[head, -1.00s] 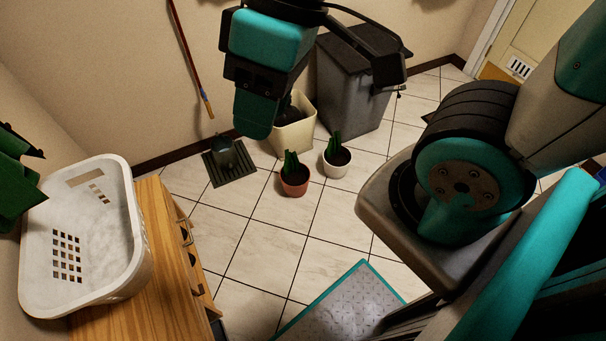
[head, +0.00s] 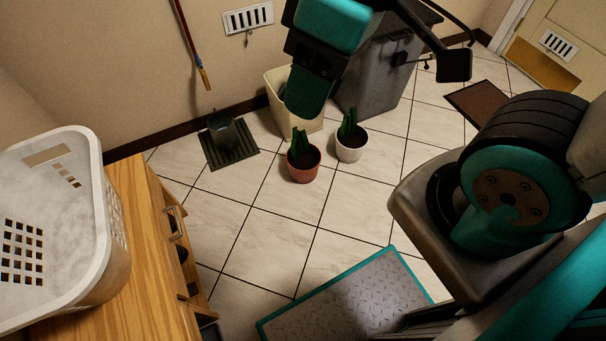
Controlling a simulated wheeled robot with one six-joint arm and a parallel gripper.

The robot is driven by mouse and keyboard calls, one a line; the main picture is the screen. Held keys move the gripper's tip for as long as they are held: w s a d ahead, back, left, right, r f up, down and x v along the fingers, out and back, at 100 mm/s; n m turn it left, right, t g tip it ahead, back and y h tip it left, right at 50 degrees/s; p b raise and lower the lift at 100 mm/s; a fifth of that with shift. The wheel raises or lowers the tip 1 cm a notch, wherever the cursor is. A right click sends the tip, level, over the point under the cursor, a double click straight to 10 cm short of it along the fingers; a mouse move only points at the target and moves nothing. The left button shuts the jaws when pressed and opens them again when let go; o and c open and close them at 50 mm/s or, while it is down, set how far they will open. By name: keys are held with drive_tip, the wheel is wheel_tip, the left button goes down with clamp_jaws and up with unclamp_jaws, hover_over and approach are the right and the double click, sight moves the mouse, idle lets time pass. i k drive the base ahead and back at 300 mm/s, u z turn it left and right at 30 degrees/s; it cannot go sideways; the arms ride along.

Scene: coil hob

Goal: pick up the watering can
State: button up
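A dark green can-like vessel (head: 222,130), which looks like the watering can, stands on a dark slatted mat (head: 238,157) on the floor near the back wall. Its spout and handle are hard to make out. The teal and black end of my arm, with my gripper (head: 308,95), hangs at the top middle. In the picture it is to the right of the can and apart from it. It overlaps the cream bin. The fingers cannot be made out clearly, and I see nothing held.
Potted plants in a terracotta pot (head: 303,166) and a white pot (head: 350,150) stand right of the mat. Behind are a cream bin (head: 275,95) and a grey bin (head: 375,85). A wooden cabinet (head: 150,250) bears a white basket (head: 85,220) at left. Tiles between are clear.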

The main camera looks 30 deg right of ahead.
sight(221, 124)
drive_tip(key=z, duration=0.15)
drive_tip(key=i, duration=1.25)
drive_tip(key=u, duration=0.45)
